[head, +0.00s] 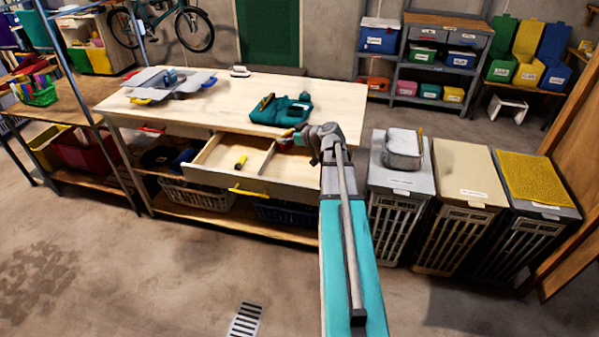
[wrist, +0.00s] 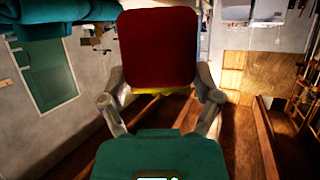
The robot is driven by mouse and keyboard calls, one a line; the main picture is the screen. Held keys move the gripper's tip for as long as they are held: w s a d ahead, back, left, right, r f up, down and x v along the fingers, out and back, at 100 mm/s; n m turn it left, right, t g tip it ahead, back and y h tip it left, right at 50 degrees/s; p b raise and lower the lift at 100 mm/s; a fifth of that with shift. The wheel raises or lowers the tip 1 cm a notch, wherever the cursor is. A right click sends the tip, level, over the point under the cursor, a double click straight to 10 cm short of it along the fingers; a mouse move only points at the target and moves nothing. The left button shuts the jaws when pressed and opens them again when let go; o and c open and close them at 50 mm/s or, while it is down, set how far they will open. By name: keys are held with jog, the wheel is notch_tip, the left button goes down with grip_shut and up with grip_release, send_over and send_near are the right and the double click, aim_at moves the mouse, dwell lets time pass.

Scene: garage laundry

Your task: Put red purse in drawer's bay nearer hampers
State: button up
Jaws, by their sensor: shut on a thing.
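The red purse (wrist: 157,48) fills the upper middle of the wrist view, held between the two fingers of my gripper (wrist: 160,95). In the head view my gripper (head: 300,138) is over the right part of the open drawer (head: 215,178), and only a small bit of red shows beside it. The drawer has a yellow handle and a wooden divider (head: 268,160). A yellow item (head: 240,163) lies in its left bay. The right bay (head: 290,166), on the hampers' side, is partly hidden by my arm. Hampers (head: 398,212) (head: 462,172) (head: 538,180) stand to the right.
A metal container (head: 403,150) sits on the nearest hamper. Baskets stand on the shelf below.

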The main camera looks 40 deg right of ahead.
jog(key=shift+w+a+f+b, duration=0.5)
jog(key=shift+w+a+f, duration=0.4)
jog(key=shift+a, duration=0.2)
jog(key=d+f+b, duration=0.3)
jog(key=d, duration=0.1)
jog(key=s+d+f+b, duration=0.1)
jog(key=d+f+b, duration=0.2)
jog(key=d, duration=0.1)
jog(key=s+d+f+b, duration=0.1)
jog(key=d+f+b, duration=0.2)
jog(key=d, duration=0.2)
jog(key=shift+s, duration=0.1)
jog(key=shift+s+d+f+b, duration=0.1)
jog(key=shift+d+f+b, duration=0.35)
jog(key=shift+f+b, duration=1.5)
jog(key=shift+b, duration=0.05)
